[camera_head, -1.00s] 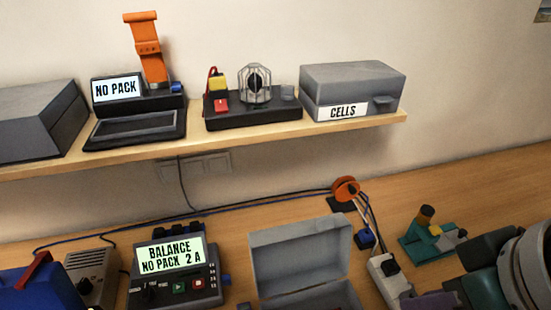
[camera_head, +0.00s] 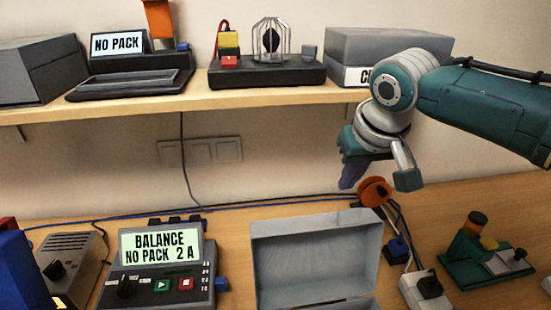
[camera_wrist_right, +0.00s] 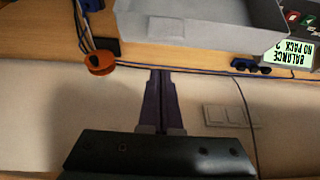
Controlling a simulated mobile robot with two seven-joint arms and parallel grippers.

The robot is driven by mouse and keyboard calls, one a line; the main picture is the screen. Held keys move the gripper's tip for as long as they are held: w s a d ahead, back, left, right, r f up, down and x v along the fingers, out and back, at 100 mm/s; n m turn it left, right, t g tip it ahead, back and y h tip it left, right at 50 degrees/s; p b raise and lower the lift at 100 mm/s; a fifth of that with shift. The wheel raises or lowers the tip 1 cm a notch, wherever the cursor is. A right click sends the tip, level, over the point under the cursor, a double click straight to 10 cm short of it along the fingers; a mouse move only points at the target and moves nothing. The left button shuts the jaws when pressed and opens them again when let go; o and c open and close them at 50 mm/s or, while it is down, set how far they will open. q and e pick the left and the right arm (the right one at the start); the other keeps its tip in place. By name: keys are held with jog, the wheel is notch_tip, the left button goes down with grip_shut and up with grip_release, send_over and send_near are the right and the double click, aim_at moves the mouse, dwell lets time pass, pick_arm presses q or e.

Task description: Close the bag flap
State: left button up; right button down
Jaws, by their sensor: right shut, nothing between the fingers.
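A grey open case, likely the bag, stands on the bench, and its flap (camera_head: 315,245) is raised at the back. The near part of the case is cut off by the bottom edge of the head view. The case (camera_wrist_right: 205,20) also shows upside down at the top of the right wrist view. My right gripper (camera_head: 349,178) is above and behind the flap, in front of the wall, touching nothing I can see. Its purple fingers (camera_wrist_right: 160,85) are shut together and empty. My left gripper is not in view.
An orange reel (camera_head: 374,191) with cables is just below my right gripper. The shelf (camera_head: 200,103) and the grey cells box (camera_head: 385,43) are close to my right arm. A balance charger (camera_head: 160,268) stands left of the case, a teal fixture (camera_head: 485,262) to the right.

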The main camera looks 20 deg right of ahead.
jog(key=f+p, duration=0.1)
jog(key=f, duration=0.1)
jog(key=shift+s+f+p, duration=0.2)
jog(key=shift+f+p, duration=0.15)
jog(key=shift+p, duration=0.05)
jog(key=shift+s+a+p, duration=0.15)
jog(key=shift+s+p, duration=0.45)
jog(key=shift+s, duration=0.2)
jog(key=shift+a, duration=0.1)
jog(key=shift+s, duration=0.15)
